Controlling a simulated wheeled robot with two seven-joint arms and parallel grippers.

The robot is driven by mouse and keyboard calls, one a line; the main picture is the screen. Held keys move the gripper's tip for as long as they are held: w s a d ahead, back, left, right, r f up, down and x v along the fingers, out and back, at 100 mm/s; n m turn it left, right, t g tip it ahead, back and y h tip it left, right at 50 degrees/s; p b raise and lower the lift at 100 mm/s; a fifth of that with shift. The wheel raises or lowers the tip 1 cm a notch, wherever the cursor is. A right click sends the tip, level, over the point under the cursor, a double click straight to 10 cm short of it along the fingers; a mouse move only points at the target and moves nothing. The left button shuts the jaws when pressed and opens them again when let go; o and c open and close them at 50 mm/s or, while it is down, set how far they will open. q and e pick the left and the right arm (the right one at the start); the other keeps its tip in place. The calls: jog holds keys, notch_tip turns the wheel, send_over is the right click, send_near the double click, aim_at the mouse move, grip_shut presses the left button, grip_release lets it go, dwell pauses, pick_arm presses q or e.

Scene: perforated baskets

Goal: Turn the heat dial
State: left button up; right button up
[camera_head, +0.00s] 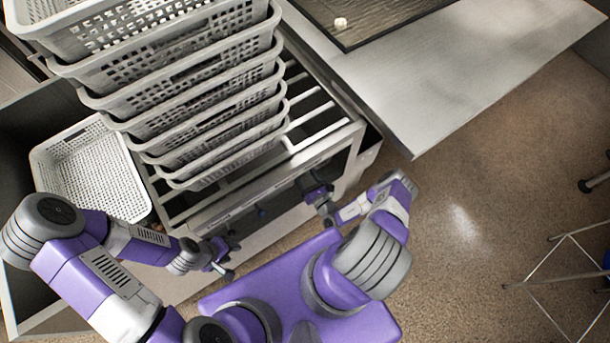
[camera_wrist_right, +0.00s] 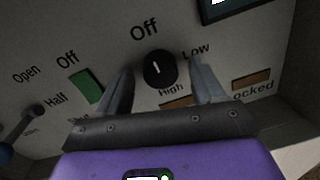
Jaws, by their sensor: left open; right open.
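The heat dial (camera_wrist_right: 159,69) is a round black knob with a white mark on a grey panel, in the right wrist view. Labels Off, Low and High surround it; its mark points up, roughly toward Off. My right gripper (camera_wrist_right: 163,72) is open, one finger on each side of the dial, with visible gaps between fingers and knob. In the head view the right gripper (camera_head: 323,203) is at the front of the metal unit, and I cannot make out the dial there. My left gripper (camera_head: 224,259) is open and empty in front of the unit, further left.
Stacked grey baskets (camera_head: 210,90) stand on the unit's slatted top (camera_head: 305,110). A white basket (camera_head: 90,165) sits in a bay at left. A lever (camera_wrist_right: 20,128) and a green block (camera_wrist_right: 86,86) are left of the dial.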

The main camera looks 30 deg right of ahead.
jog(key=shift+w, duration=0.1)
jog(key=c, duration=1.1)
jog(key=shift+o, duration=0.2)
jog(key=shift+d+f+m+g+y+b, duration=0.15)
jog(key=shift+m+b, duration=1.6)
jog(key=shift+m, duration=2.55)
jog(key=shift+d+r+m+g+y+b, duration=0.2)
jog(key=shift+m+b, duration=1.55)
jog(key=shift+m, duration=2.55)
jog(key=shift+a, duration=0.15)
